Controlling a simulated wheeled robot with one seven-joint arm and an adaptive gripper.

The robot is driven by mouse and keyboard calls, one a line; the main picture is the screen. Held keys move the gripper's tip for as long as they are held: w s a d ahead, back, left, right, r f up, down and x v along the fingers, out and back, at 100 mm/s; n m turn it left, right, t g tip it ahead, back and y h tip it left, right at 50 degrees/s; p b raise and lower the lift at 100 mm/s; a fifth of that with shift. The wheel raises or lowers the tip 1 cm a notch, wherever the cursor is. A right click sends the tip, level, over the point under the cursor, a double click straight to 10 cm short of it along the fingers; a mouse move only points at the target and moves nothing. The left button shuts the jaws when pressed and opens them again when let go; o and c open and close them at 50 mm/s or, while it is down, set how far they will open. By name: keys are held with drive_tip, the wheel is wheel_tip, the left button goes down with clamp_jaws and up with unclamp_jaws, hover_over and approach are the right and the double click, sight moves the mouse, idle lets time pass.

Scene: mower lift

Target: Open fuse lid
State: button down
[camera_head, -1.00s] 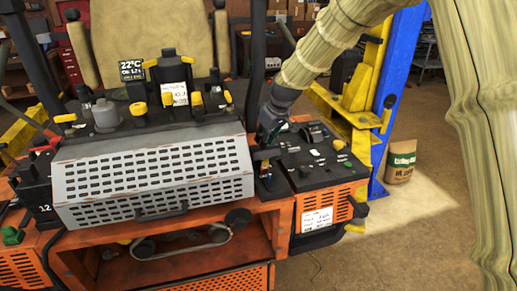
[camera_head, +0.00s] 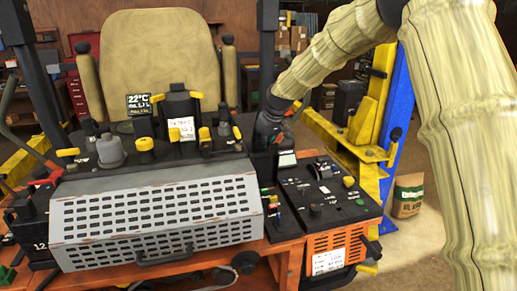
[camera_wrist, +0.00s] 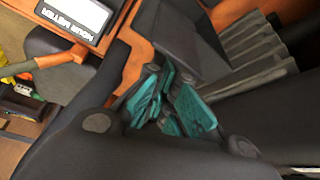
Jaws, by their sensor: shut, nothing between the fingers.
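My gripper (camera_head: 272,135) is above the dark panel between the grey slotted cover and the right console, beside the small hour meter display (camera_head: 287,160). In the wrist view its teal-padded fingers (camera_wrist: 178,100) are together with nothing held. A row of small coloured fuses (camera_head: 271,205) shows uncovered in the narrow dark strip just below the gripper, right of the slotted cover. The fuse lid itself I cannot make out clearly; my gripper and wrist may hide it. The hour meter (camera_wrist: 75,15) is at the top left of the wrist view.
The grey slotted cover (camera_head: 160,217) is left of the fuses. The right console (camera_head: 325,198) with switches and knobs is close on the right. Levers and the seat (camera_head: 160,60) stand behind. A blue and yellow lift post (camera_head: 385,110) is at the right.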

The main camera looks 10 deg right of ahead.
sight(263, 153)
drive_tip(key=f, duration=0.3)
drive_tip(key=shift+s+d, duration=0.15)
drive_tip(key=shift+d, duration=0.1)
drive_tip(key=c, duration=2.2)
unclamp_jaws()
drive_tip(key=shift+w+a+f, duration=0.1)
drive_tip(key=shift+w+f, duration=0.05)
drive_tip(key=shift+w, duration=0.1)
drive_tip(key=o, duration=0.4)
drive_tip(key=shift+w+f, duration=0.1)
drive_tip(key=shift+f, duration=0.05)
drive_tip(key=shift+c, duration=0.2)
drive_tip(key=shift+o, duration=0.9)
drive_tip(key=shift+s, duration=0.25)
drive_tip(key=o, duration=0.4)
drive_tip(key=shift+d, duration=0.25)
drive_tip(key=shift+w+a, duration=0.2)
drive_tip(key=shift+w, duration=0.05)
drive_tip(key=shift+w+f, duration=0.25)
drive_tip(key=shift+w, duration=0.35)
drive_tip(key=w+d+r+p, duration=0.1)
drive_tip(key=w+r+p, duration=0.5)
drive_tip(key=w+r, duration=0.2)
drive_tip(key=shift+w+d+p, duration=0.2)
drive_tip(key=shift+w+p, duration=0.1)
drive_tip(key=shift+w, duration=0.7)
